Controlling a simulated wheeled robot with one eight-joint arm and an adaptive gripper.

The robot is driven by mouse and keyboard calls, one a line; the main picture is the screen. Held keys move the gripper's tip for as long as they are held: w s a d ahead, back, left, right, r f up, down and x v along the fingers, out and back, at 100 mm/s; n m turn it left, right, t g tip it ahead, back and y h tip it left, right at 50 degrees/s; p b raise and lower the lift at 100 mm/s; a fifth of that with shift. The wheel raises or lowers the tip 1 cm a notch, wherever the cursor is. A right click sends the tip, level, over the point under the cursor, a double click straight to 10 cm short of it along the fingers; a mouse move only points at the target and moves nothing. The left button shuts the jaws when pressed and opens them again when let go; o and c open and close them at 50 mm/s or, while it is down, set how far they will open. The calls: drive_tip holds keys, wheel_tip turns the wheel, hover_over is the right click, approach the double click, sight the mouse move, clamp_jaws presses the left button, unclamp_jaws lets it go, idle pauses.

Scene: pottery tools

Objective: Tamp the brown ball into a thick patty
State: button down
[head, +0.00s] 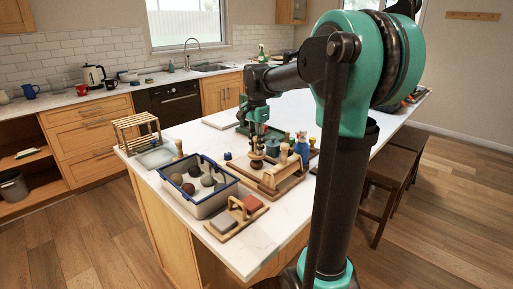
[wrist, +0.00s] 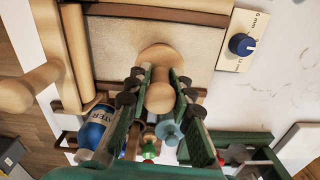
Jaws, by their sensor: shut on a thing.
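My gripper (wrist: 160,80) is shut on a pale wooden tamper (wrist: 160,98), its round handle between the two fingers. The tamper's wide disc (wrist: 160,54) shows beyond the fingertips, over a beige canvas board (wrist: 205,50). In the head view my gripper (head: 257,141) is above the wooden board at the middle of the counter. No brown ball shows under the tamper in the wrist view; the disc may hide it. Several clay balls, one of them brownish (head: 188,188), lie in the blue-rimmed tray (head: 222,201); I cannot tell whether one is the task's ball.
A blue bottle (wrist: 97,130) and small tools stand close to my fingers. A wooden roller (wrist: 75,50) lies along the board's left side; a blue knob (wrist: 243,44) is at its right. A wooden rack (head: 135,128) stands at the counter's far left.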

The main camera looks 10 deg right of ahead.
drive_tip(key=shift+r, duration=2.55)
